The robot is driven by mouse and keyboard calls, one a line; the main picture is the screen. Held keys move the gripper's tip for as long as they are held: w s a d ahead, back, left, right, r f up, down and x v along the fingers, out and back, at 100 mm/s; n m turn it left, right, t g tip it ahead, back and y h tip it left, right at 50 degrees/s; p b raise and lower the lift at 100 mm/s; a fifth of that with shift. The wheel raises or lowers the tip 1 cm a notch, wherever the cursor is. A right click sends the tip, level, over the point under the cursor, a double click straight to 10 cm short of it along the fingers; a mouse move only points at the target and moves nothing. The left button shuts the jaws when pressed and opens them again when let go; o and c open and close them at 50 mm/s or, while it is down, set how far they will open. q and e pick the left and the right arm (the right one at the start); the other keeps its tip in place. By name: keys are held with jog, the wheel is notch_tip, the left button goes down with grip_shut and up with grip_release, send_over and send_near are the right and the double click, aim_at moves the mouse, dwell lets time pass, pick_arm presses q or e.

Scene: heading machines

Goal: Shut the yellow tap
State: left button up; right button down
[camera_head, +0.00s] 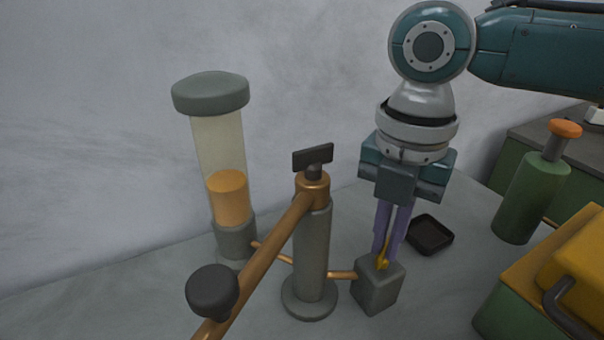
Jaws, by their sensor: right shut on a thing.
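The yellow tap (382,262) sits on top of a small grey block (379,290) at the right end of a thin copper pipe. My right gripper (384,256) points straight down over the block. Its purple fingers are shut on the yellow tap, which shows partly between and below the fingertips. The fingers hide the upper part of the tap. My left gripper is not in view.
A grey post (313,255) with a copper lever (262,255) and dark knob (212,291) stands left of the block. Behind is a glass cylinder (220,150) holding orange liquid. A black tray (430,235), green bottle (529,200) and yellow-green machine (545,285) lie right.

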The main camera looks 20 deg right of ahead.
jog(key=shift+r+m+p, duration=0.1)
jog(key=shift+m+p, duration=0.4)
jog(key=shift+p, duration=0.25)
jog(key=shift+s+m+p, duration=0.1)
jog(key=shift+m+p, duration=0.8)
jog(key=shift+p, duration=0.3)
jog(key=shift+m+p, duration=0.85)
jog(key=shift+m, duration=0.15)
jog(key=shift+f+m+p, duration=0.2)
jog(key=shift+m+p, duration=0.25)
jog(key=shift+m, duration=0.25)
jog(key=shift+d, duration=0.1)
jog(key=c, duration=1)
grip_release()
